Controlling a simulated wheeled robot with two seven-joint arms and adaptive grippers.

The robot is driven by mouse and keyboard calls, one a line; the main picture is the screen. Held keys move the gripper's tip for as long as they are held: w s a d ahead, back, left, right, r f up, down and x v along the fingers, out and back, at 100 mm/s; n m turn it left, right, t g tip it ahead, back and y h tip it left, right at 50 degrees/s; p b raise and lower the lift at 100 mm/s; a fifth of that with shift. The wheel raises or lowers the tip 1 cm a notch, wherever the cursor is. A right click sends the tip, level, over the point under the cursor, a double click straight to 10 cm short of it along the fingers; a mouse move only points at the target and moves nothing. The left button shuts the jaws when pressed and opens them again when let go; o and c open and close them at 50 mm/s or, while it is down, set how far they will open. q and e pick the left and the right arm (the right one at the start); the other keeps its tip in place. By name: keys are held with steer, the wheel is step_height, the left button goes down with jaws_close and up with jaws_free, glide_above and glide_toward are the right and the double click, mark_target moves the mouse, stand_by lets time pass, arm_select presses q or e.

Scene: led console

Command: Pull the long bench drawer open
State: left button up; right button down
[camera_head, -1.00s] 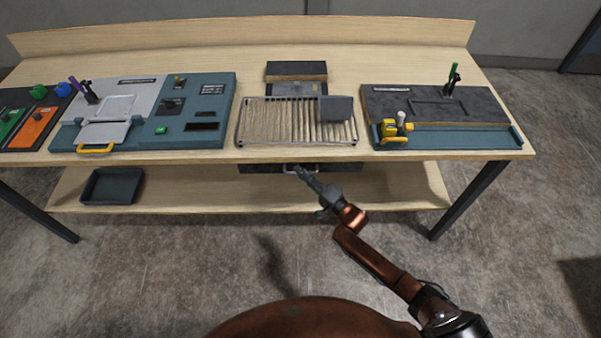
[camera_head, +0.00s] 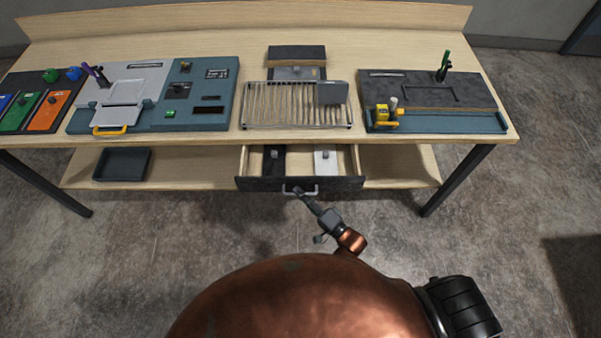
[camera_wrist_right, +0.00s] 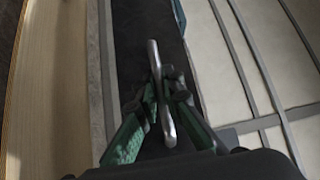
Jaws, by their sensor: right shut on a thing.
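The long bench drawer (camera_head: 225,184) hangs under the middle of the bench and stands part way out, with its inside showing from above. Its dark front carries a pale metal bar handle (camera_head: 309,192), which also shows in the right wrist view (camera_wrist_right: 157,70). My right gripper (camera_head: 298,191) is at the drawer front, shut on the handle. In the right wrist view its green-sided fingers (camera_wrist_right: 163,98) close around the bar. My left gripper is in neither view.
The drawer holds a black item (camera_head: 274,163) and a white item (camera_head: 325,161). A wire rack (camera_head: 295,125) sits above it on the bench (camera_head: 400,45). A dark tray (camera_head: 122,164) lies on the lower shelf. Floor in front is clear.

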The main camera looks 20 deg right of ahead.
steer(key=s+a+p, duration=0.3)
steer(key=s, duration=1)
steer(key=shift+s+a, duration=0.2)
steer(key=shift+a, duration=0.2)
steer(key=c, duration=2.3)
jaws_free()
steer(key=shift+c, duration=0.2)
steer(key=v, duration=1.2)
steer(key=shift+f, duration=0.1)
